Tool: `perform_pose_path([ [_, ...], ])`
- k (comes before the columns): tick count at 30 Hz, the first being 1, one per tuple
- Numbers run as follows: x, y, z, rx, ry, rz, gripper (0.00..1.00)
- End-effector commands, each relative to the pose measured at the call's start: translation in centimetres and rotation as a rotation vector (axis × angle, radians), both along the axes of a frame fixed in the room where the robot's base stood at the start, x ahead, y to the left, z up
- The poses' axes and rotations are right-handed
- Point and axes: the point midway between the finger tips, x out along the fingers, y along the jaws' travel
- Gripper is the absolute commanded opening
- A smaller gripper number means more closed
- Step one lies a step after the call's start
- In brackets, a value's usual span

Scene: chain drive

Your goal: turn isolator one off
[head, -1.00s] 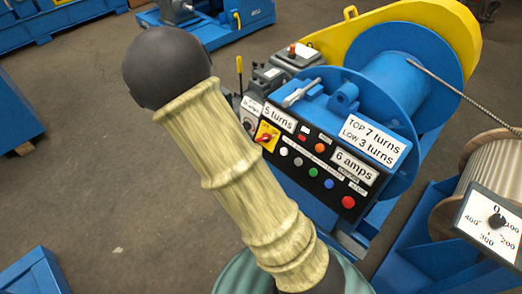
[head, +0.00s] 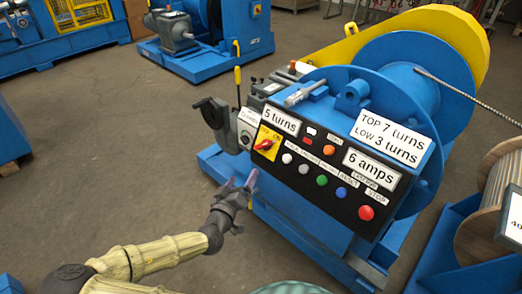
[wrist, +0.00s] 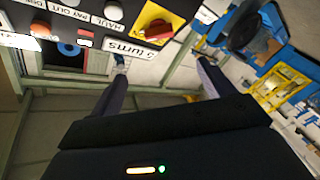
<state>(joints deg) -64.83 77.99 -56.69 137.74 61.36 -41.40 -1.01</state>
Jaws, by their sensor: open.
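A red rotary switch (head: 264,145) on a yellow plate is at the left end of the black control panel (head: 300,195). It also shows at the top of the wrist view (wrist: 158,28). A grey box with a dark round knob (head: 245,136) sits just left of the panel. Its small label is too blurred to read, and I cannot read which switch is isolator one. My gripper (head: 240,184) is open and empty, below and left of the red switch and apart from the panel. Its two fingers (wrist: 160,85) stand apart in the wrist view.
Several push buttons, including a red one (head: 366,213), line the panel right of the switch. A dark grey handle-like part (head: 212,118) juts out left of the grey box. A blue winch drum (head: 395,85) stands behind. Open floor lies left.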

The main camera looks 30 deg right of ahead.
Motion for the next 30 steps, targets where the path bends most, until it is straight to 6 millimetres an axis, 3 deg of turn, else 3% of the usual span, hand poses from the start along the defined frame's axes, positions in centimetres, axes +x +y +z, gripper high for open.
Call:
perform_pose_path([
  [11,0.8,-0.9,-0.1,0.003,0.003,-0.005,0.81],
  [30,8.1,-8.7,-0.1,0.004,0.003,-0.007,0.81],
])
